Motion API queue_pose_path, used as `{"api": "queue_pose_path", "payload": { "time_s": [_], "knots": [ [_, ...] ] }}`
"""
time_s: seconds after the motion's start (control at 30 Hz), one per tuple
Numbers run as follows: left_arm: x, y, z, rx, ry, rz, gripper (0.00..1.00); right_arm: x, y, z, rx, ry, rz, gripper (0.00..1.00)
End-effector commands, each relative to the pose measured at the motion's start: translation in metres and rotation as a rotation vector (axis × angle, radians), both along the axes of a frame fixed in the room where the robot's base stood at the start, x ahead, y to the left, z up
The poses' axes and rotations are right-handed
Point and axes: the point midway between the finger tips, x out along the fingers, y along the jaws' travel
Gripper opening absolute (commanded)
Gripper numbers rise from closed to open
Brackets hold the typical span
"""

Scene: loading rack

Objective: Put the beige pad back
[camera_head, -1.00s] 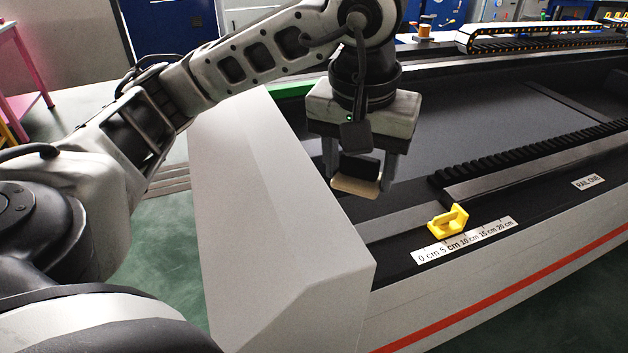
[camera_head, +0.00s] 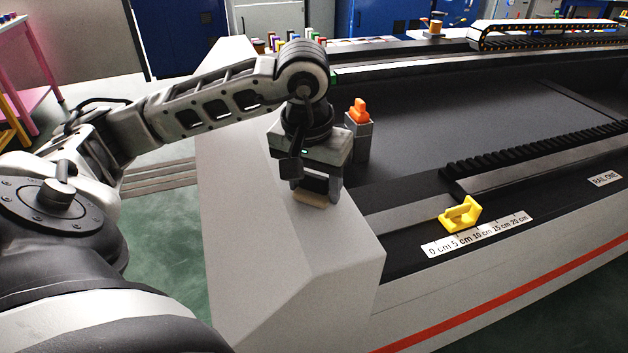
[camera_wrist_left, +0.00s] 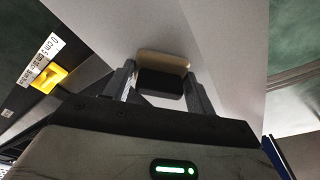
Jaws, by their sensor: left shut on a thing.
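The beige pad (camera_head: 312,199) is the pale layer under a dark block, between the fingers of my left gripper (camera_head: 316,190). My left gripper is shut on it, just above or at the light grey end cover of the machine (camera_head: 250,180); I cannot tell whether the pad touches the cover. In the left wrist view the pad (camera_wrist_left: 163,61) shows as a beige edge beyond the dark block, between the two fingers (camera_wrist_left: 160,85). My right gripper is not in view.
An orange-topped grey post (camera_head: 359,128) stands just right of my left gripper. A yellow bracket (camera_head: 460,215) sits on the rail near a centimetre scale (camera_head: 480,235). Several small coloured items (camera_head: 290,40) stand behind my arm. The front of the grey cover is clear.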

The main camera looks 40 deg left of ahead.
Motion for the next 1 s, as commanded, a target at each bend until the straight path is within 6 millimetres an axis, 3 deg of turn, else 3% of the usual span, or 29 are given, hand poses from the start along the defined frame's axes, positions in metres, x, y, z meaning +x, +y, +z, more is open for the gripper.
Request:
{"api": "queue_pose_path", "payload": {
  "time_s": [0.3,0.33,0.4,0.77,0.87,1.0],
  "knots": [
    [0.0,0.0,-0.005,0.0,0.0,0.0,0.34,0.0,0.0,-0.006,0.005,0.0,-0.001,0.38],
    [0.0,0.0,-0.003,0.0,0.0,0.0,0.64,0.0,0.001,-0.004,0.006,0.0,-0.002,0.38],
    [0.0,0.0,-0.003,0.0,0.0,0.0,0.77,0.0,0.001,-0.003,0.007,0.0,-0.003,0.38],
    [0.0,0.0,0.004,-0.001,0.001,0.0,0.77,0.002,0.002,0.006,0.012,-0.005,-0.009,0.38],
    [-0.001,-0.001,0.016,-0.002,-0.005,0.0,0.77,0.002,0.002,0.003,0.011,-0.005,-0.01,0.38],
    [-0.005,-0.003,0.046,-0.003,-0.008,-0.001,0.77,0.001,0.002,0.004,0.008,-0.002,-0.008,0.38]
  ]
}}
